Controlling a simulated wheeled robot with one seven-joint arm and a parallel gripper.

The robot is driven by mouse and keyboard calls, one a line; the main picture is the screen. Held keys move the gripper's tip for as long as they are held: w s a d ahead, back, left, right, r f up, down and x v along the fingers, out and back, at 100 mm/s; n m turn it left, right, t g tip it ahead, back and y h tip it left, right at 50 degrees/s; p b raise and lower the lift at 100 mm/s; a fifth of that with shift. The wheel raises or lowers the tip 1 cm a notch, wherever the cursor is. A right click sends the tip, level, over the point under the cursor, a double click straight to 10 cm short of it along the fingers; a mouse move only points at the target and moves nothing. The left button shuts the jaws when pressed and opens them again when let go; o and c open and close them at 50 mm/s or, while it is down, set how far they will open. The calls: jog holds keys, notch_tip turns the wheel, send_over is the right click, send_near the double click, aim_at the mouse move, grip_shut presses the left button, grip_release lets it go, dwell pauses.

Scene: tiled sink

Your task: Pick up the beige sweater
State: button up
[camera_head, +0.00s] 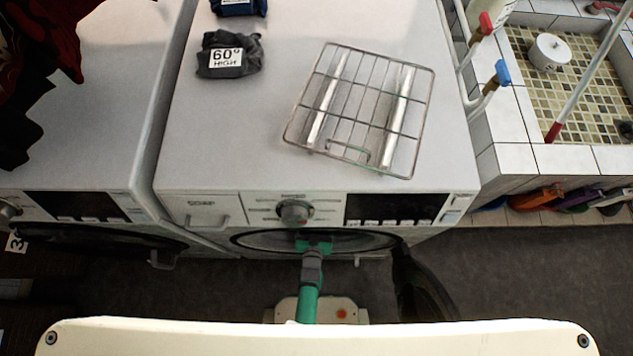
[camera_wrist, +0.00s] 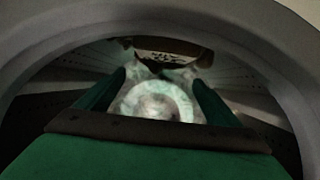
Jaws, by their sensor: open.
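My gripper (camera_wrist: 158,82) is inside the round opening of the front washing machine, its two green fingers spread apart. Between and beyond the fingers is a pale, whitish round patch (camera_wrist: 156,97); I cannot tell whether it is cloth or the back of the drum. A beige-brown shape with dark spots (camera_wrist: 168,48) lies deeper, above the fingertips; I cannot tell whether it is the beige sweater. Nothing is clearly held. In the head view my green arm reaches into the machine's front (camera_head: 313,248), and the drum inside is hidden.
The machine's grey rim (camera_wrist: 60,42) arches closely around my gripper. The dark door (camera_head: 420,283) stands open at the right. On the machine top lie a wire rack (camera_head: 362,108) and a grey cloth labelled 60° HIGH (camera_head: 230,55). A tiled sink (camera_head: 572,88) is at the right.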

jog(key=shift+x, duration=1.6)
jog(key=shift+w, duration=0.1)
jog(key=c, duration=1.8)
jog(key=shift+r, duration=0.1)
jog(key=shift+c, duration=0.6)
jog(key=shift+r, duration=0.1)
